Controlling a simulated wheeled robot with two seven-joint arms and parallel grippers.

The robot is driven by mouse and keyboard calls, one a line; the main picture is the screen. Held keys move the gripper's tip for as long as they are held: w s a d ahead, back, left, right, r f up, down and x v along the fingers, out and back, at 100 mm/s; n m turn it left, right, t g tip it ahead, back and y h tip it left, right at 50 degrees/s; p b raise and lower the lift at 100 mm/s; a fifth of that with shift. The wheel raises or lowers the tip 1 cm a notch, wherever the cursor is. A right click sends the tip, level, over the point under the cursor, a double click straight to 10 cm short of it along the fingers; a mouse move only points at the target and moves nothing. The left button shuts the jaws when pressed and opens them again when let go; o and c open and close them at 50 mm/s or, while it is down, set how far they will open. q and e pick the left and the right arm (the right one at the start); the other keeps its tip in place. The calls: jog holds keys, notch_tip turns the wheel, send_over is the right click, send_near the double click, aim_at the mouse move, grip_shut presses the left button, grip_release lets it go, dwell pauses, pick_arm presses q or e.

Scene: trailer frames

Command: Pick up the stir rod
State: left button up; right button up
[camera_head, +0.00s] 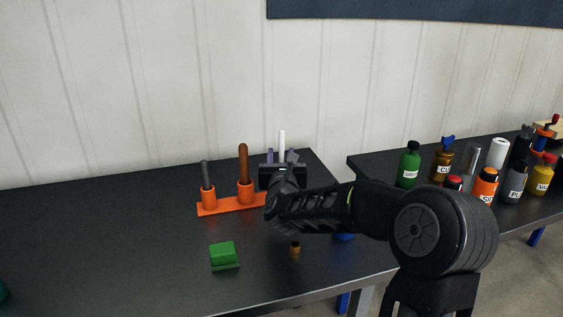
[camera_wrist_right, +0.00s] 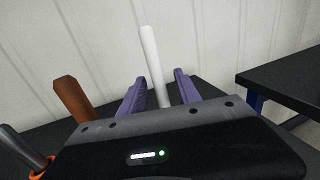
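A white rod (camera_head: 282,143), which looks like the stir rod, stands upright at the right end of an orange rack (camera_head: 222,207). It also shows in the right wrist view (camera_wrist_right: 151,58), between the two purple fingers of my right gripper (camera_wrist_right: 159,78). The fingers are open, with a gap on each side of the rod. In the head view my right gripper (camera_head: 281,156) hides the lower part of the rod. My left gripper is not in view.
A brown-handled tool (camera_head: 243,165) and a grey-handled one (camera_head: 205,175) stand in the rack. A green block (camera_head: 223,251) and a small brown item (camera_head: 295,247) lie nearer on the black table (camera_head: 120,240). Several bottles, including a green one (camera_head: 409,166), stand on the right table.

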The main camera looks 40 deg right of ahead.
jog(key=x, duration=0.2)
jog(key=shift+w+d, duration=0.25)
dwell(0.4)
grip_shut()
dwell(0.4)
